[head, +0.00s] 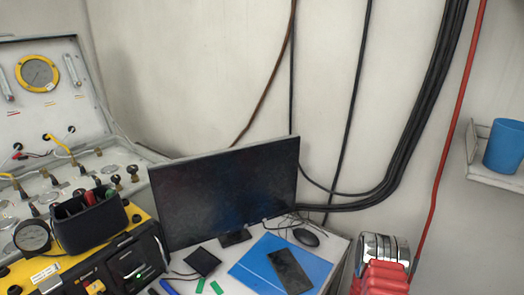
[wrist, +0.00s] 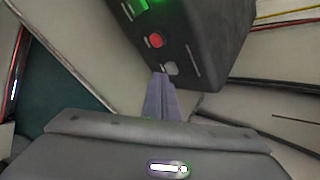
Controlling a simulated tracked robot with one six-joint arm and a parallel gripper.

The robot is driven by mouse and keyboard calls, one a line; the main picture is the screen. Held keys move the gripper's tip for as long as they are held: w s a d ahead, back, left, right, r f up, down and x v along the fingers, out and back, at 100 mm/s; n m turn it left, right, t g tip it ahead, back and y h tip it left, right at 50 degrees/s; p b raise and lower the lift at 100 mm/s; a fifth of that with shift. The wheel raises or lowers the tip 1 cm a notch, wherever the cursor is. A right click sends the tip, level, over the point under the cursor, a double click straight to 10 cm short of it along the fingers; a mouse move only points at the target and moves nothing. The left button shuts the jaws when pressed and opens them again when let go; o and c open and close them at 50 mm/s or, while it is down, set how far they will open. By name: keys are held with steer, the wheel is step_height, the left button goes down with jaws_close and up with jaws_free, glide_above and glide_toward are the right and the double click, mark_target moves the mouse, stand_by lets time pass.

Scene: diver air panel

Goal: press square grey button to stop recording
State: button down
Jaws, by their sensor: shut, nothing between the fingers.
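In the wrist view a dark box (wrist: 215,40) fills the upper middle. Its face carries a lit green display (wrist: 150,5), a round red button (wrist: 156,41) and, below that, a small grey button (wrist: 172,68). My gripper (wrist: 160,78) is shut and empty, its narrow grey fingers pointing up at the face. The fingertips are right beside the grey button's lower left in the picture; I cannot tell whether they touch it. In the head view a black unit with a small green light (head: 136,272) sits at the lower left. My gripper does not show there.
A monitor (head: 225,195) stands behind the desk items. A blue folder (head: 250,268) with a dark phone-like slab (head: 289,271) lies to the right. An open gauge case (head: 45,85) is at left. Yellow and red cables (wrist: 290,18) run near the box.

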steer(key=s+d, duration=0.3)
steer(key=d, duration=0.2)
steer(key=shift+s, duration=0.25)
stand_by(0.4)
stand_by(0.5)
